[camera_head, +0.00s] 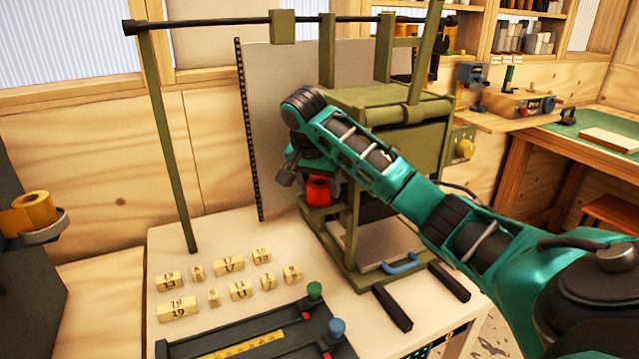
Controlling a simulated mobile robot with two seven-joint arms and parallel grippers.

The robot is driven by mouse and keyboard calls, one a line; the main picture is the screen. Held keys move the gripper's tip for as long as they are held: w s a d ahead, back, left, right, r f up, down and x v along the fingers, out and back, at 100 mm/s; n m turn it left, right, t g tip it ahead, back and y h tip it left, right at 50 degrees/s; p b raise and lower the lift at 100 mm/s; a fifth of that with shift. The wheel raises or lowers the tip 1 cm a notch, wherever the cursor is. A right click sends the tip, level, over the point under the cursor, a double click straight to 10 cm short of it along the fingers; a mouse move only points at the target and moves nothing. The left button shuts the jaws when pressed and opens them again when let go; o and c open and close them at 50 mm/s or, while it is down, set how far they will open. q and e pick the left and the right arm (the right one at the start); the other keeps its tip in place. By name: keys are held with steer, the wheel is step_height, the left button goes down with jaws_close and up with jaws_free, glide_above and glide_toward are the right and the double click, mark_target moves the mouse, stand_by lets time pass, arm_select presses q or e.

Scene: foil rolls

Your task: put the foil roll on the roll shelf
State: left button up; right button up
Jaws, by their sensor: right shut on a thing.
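A small red foil roll (317,191) is upright at the left side of the olive press, just below my right wrist. It is at a small olive ledge (318,212) on the press; I cannot tell whether it rests there. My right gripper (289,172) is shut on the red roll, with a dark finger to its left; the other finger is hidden. A gold roll (36,208) sits on a round grey holder (48,232) at the far left. Neither support is clearly marked as the roll shelf. My left gripper is out of view.
The olive press (407,108) stands behind my right arm on a pale table (215,245). Several numbered wooden blocks (178,308) and a dark ruled fixture (205,345) lie in front. An olive post (168,140) rises at the left. A workbench (570,145) is at right.

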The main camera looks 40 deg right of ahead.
steer(key=o, duration=0.8)
steer(key=shift+o, duration=0.2)
steer(key=v, duration=1.2)
steer(key=shift+s, duration=0.1)
